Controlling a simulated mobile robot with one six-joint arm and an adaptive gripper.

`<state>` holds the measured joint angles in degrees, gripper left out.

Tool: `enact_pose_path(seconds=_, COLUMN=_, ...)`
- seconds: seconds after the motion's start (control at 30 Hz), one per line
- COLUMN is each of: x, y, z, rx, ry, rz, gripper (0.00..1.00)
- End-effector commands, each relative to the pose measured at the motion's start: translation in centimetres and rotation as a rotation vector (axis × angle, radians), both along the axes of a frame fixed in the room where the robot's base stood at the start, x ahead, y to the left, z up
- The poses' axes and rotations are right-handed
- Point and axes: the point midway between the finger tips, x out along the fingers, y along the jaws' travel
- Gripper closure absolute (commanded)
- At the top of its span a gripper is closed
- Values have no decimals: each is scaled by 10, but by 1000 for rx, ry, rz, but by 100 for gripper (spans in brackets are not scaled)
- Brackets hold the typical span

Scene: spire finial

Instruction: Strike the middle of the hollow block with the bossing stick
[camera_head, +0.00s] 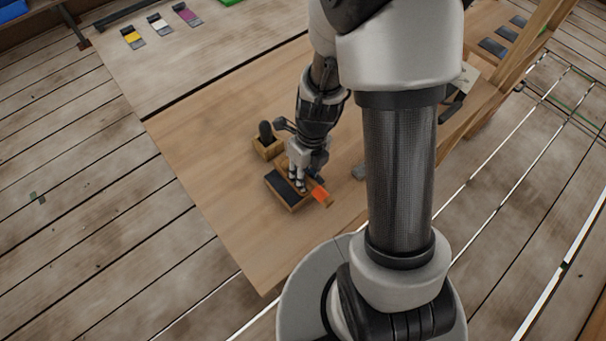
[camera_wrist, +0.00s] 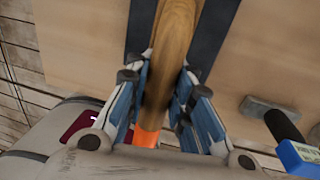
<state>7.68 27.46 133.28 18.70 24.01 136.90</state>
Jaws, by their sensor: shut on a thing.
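My gripper (camera_head: 297,181) is shut on the bossing stick, a wooden stick with an orange part (camera_head: 319,193). In the wrist view the stick (camera_wrist: 174,45) runs between the two blue-grey fingers of my gripper (camera_wrist: 158,85). Its orange part is low in that picture. Under it is a low wooden piece with a dark top (camera_head: 283,187); I cannot tell whether the stick touches it. Just behind stands a small wooden block (camera_head: 268,148) with a dark rounded thing upright on or in it. I cannot tell which of these is the hollow block.
The wooden table (camera_head: 225,215) is clear at the front left. Yellow, white and purple pieces (camera_head: 159,25) lie at the back left.

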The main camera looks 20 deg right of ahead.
Motion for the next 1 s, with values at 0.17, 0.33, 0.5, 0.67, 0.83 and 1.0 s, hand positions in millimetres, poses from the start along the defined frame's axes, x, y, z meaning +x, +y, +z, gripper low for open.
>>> enact_pose_path(seconds=0.17, x=0, y=0, z=1, rx=0, ry=-1, rz=0, gripper=100)
enact_pose_path(seconds=0.33, x=0, y=0, z=14, rx=0, ry=-1, rz=0, gripper=100)
enact_pose_path(seconds=0.5, x=0, y=0, z=32, rx=-1, ry=-1, rz=1, gripper=100)
enact_pose_path(seconds=0.67, x=0, y=0, z=44, rx=-1, ry=0, rz=1, gripper=100)
enact_pose_path(seconds=0.83, x=0, y=0, z=43, rx=-1, ry=-1, rz=0, gripper=100)
enact_pose_path(seconds=1.0, x=0, y=0, z=42, rx=0, ry=-1, rz=0, gripper=100)
